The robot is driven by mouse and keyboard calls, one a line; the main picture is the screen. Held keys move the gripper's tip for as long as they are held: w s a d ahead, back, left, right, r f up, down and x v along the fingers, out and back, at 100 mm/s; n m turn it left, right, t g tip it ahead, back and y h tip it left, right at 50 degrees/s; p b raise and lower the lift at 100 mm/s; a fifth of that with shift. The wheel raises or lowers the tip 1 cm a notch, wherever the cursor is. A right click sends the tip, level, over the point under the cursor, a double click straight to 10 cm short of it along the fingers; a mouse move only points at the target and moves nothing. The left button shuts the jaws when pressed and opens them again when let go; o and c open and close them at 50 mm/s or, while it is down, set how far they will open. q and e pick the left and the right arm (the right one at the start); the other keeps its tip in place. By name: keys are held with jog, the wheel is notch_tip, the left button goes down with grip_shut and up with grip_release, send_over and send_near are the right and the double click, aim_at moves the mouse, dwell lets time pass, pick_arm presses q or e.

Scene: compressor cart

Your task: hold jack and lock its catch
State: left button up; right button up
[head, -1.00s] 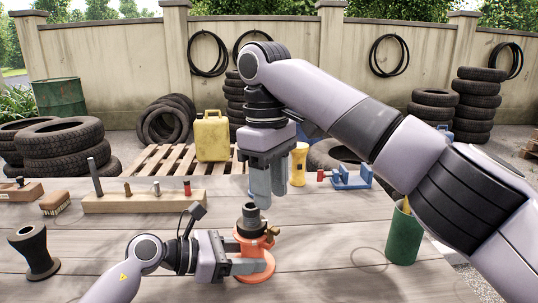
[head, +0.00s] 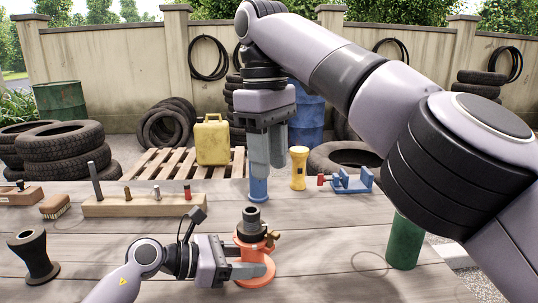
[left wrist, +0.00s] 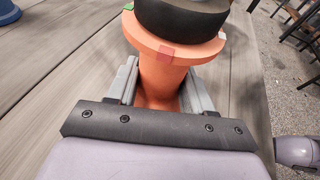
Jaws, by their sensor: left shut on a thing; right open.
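The jack (head: 250,232) is an orange body with a round foot and a dark top, upright on the table. A small brass-coloured part, perhaps the catch, sticks out on its right side. My left gripper (head: 250,268) is shut on the jack's lower body from the left. In the left wrist view the orange jack (left wrist: 162,78) stands between the fingers, with a red mark and a green mark on its flange and a black collar above. My right gripper (head: 268,165) is open and empty, pointing down above and behind the jack, apart from it.
A blue piece (head: 258,190) stands behind the jack, below my right gripper. A wooden block with pegs (head: 140,206), a yellow cylinder (head: 298,168), a blue vise-like fixture (head: 350,182), a green cup (head: 405,240) and a black flared piece (head: 34,255) stand around.

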pick_arm(q)
jog(key=o, duration=0.9)
